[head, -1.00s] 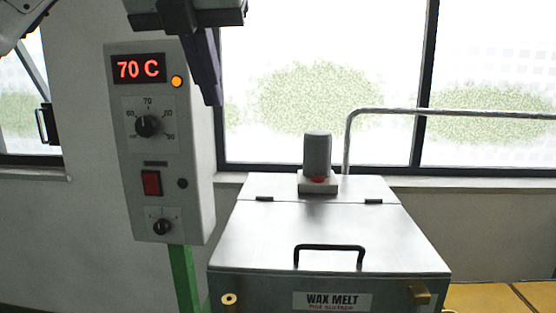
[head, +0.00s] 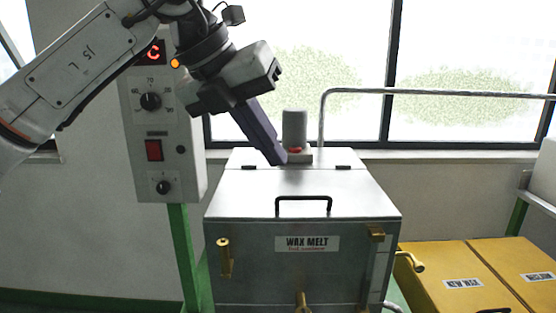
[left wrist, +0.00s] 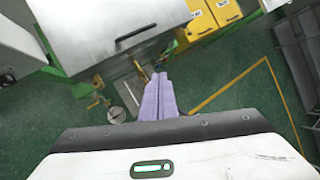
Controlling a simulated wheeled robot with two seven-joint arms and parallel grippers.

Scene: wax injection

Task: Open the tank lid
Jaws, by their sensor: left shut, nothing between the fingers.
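The wax melt tank (head: 290,260) stands in the middle of the head view, a grey metal box with a "WAX MELT" label. Its flat silver lid (head: 300,190) is closed, with a black bar handle (head: 303,199) near the front edge. The lid (left wrist: 100,28) and handle (left wrist: 136,37) also show at the top of the left wrist view. My left gripper (head: 277,160) is above the rear left part of the lid in the head view, pointing down and right. Its purple fingers (left wrist: 159,98) are together and empty. My right gripper is out of view.
A control box (head: 165,135) with dials and a red switch stands on a green post at left. A grey cylinder (head: 294,128) stands behind the lid. Yellow bins (head: 450,285) are at right, and a metal rail (head: 430,92) runs behind.

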